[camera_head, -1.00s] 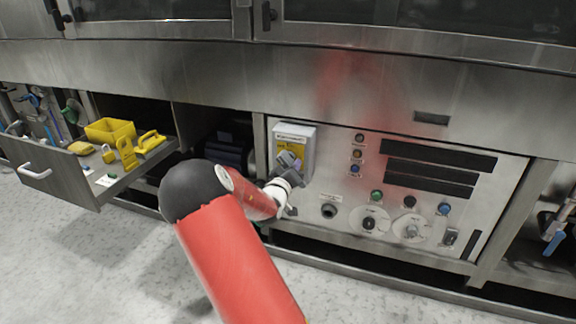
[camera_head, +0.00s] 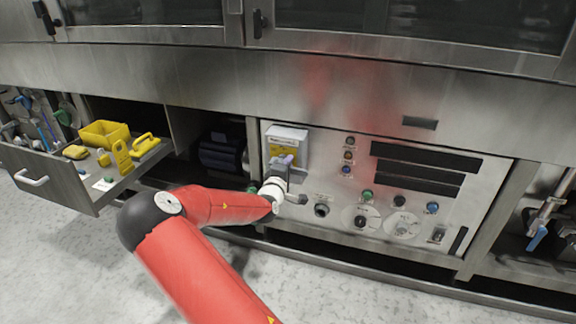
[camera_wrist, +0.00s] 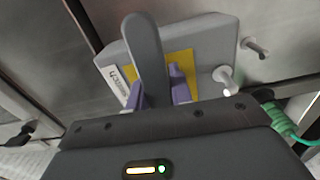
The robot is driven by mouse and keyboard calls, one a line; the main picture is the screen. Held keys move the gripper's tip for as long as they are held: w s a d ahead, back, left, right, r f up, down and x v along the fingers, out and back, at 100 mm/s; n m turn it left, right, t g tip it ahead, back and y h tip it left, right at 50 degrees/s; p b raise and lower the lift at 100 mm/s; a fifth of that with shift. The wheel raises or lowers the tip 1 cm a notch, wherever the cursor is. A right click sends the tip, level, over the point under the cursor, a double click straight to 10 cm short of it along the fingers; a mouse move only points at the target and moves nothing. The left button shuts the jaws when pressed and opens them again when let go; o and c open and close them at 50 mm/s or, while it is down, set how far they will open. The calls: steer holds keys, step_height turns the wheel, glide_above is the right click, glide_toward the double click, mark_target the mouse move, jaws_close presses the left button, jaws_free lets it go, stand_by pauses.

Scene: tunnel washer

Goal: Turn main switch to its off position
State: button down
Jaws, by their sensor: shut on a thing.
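The main switch is a light grey box (camera_head: 289,134) with a yellow plate (camera_head: 283,153), at the upper left of the control panel. In the wrist view the box (camera_wrist: 217,48) looks tilted, with a white label (camera_wrist: 116,79) at its left and the yellow plate (camera_wrist: 184,62) behind the handle. The grey switch handle (camera_wrist: 148,52) stands between the purple fingertips of my gripper (camera_wrist: 159,92), which is shut on it. In the head view my gripper (camera_head: 284,165) is at the lower part of the box. The handle's exact angle is hard to tell there.
The control panel (camera_head: 330,140) has buttons and dials right of and below the switch. An open drawer (camera_head: 55,180) with a yellow bin (camera_head: 104,133) juts out at the left. The floor (camera_head: 400,295) in front is clear.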

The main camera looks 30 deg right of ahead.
steer(key=shift+n, duration=0.4)
steer(key=c, duration=1.2)
jaws_free()
steer(key=shift+c, duration=0.2)
steer(key=v, duration=0.8)
